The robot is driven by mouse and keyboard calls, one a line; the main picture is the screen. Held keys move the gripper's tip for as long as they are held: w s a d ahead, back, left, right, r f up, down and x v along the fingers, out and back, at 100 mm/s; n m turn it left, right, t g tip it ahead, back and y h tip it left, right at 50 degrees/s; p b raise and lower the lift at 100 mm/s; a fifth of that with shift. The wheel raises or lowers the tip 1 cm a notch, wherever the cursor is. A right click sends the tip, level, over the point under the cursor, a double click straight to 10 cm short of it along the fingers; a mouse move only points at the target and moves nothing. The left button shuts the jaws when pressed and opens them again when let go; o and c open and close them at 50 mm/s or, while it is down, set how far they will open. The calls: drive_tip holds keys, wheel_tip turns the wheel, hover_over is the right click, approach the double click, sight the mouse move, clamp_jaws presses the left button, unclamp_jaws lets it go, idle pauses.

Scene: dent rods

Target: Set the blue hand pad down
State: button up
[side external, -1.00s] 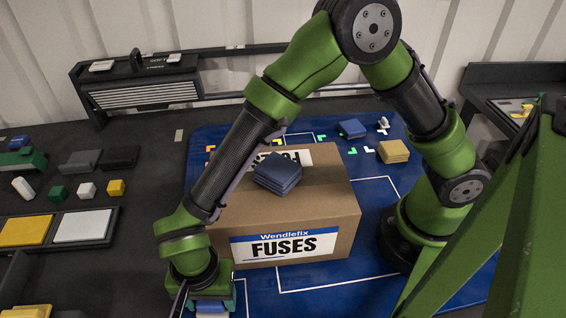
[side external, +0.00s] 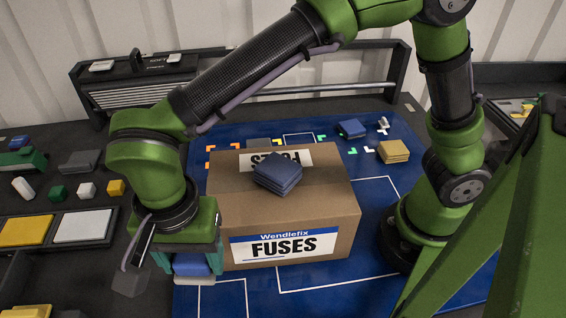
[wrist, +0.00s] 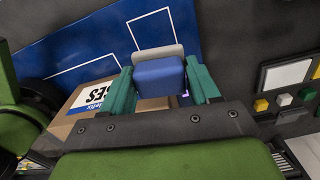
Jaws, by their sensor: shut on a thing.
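My gripper (side external: 190,258) hangs in front of the left end of the cardboard box. Its teal fingers are shut on the blue hand pad (side external: 192,267). In the wrist view the blue pad (wrist: 160,78) sits between the two fingers. A pale grey piece (wrist: 157,51) shows along the pad's far edge; in the side view it lies just below the pad (side external: 195,281). I cannot tell whether it is joined to the pad. The pad appears above the blue mat (side external: 330,285), with the gap unclear.
The FUSES box (side external: 330,215) stands right beside the gripper, with dark blue folded cloths (side external: 277,172) on top. Tan cloths (side external: 393,151) and another blue stack (side external: 351,128) lie behind it. Coloured blocks and trays (side external: 82,226) fill the left. The front of the mat is clear.

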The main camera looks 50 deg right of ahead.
drive_tip(key=r, duration=0.6)
drive_tip(key=shift+w+d+r, duration=0.25)
drive_tip(key=shift+d+r, duration=0.1)
drive_tip(key=w+d+m, duration=0.3)
drive_tip(key=w+d, duration=0.1)
drive_tip(key=d, duration=0.5)
drive_tip(key=w+d+m, duration=0.3)
drive_tip(key=w+d, duration=0.2)
drive_tip(key=d, duration=0.4)
drive_tip(key=s+d+m, duration=0.3)
drive_tip(key=d+m, duration=0.2)
drive_tip(key=d, duration=0.8)
drive_tip(key=s+d+m, duration=0.3)
drive_tip(key=d+m, duration=0.2)
drive_tip(key=d, duration=0.8)
drive_tip(key=f, duration=1.7)
drive_tip(key=shift+s+d, duration=0.3)
drive_tip(key=shift+s, duration=0.1)
drive_tip(key=shift+f, duration=2)
